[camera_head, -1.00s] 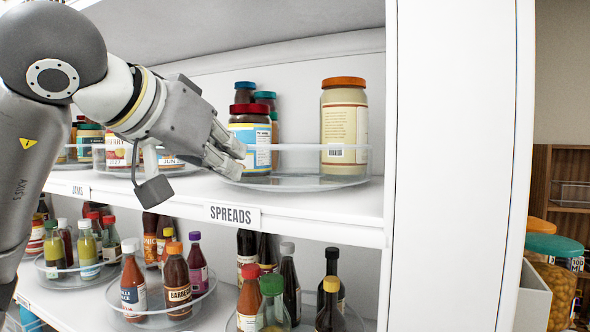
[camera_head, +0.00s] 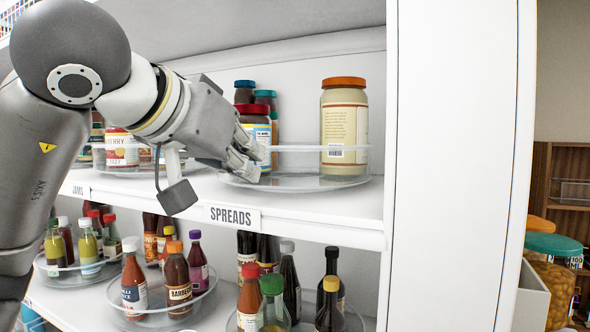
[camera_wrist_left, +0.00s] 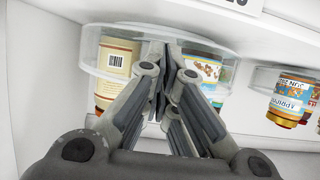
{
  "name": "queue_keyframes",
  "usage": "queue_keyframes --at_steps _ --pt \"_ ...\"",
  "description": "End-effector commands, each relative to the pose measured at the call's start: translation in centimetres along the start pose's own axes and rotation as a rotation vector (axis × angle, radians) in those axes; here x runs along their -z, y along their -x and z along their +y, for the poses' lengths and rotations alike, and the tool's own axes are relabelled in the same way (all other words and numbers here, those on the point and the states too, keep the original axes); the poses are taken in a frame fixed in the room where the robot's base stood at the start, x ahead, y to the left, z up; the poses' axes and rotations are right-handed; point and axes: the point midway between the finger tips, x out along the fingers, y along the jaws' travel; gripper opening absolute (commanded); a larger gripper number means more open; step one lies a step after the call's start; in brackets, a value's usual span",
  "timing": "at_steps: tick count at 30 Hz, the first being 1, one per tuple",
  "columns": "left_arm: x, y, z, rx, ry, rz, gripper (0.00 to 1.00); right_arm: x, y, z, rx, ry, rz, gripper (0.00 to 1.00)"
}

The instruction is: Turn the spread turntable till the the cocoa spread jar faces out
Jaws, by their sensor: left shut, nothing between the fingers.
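The clear spreads turntable (camera_head: 310,182) stands on the upper shelf behind the SPREADS label. On its right is a tall jar (camera_head: 344,120) with an orange lid and a cream barcode label. On its left is a red-lidded jar (camera_head: 252,109) with a blue and yellow label, partly hidden by my gripper. Teal-lidded jars (camera_head: 265,96) stand behind it. I cannot tell which jar is the cocoa spread. My left gripper (camera_head: 257,155) is shut and empty at the turntable's front-left rim. The left wrist view shows its fingers (camera_wrist_left: 161,70) together between the cream-label jar (camera_wrist_left: 117,62) and the blue-label jar (camera_wrist_left: 206,70).
The jams turntable (camera_head: 130,168) is left of it, partly behind my arm. Bottle turntables (camera_head: 160,316) fill the lower shelf. A white side panel (camera_head: 455,160) closes the right. The shelf front near the SPREADS label (camera_head: 232,216) is free.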

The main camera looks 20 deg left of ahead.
Motion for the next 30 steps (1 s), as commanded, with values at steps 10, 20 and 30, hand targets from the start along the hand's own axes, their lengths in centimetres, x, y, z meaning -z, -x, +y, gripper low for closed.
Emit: queue_keyframes --at_steps 10,20,30 --pt "0.1 -0.1 0.4 0.000 -0.001 -0.001 0.00 0.0 0.2 0.1 -0.002 0.000 -0.001 0.00" --pt "0.4 -0.7 2.2 0.000 -0.001 0.000 0.00 0.0 0.8 0.2 -0.002 0.000 -0.001 0.00" --pt "0.3 -0.8 2.4 0.001 0.001 0.000 0.00 0.0 0.8 0.2 -0.002 0.001 -0.001 0.00"
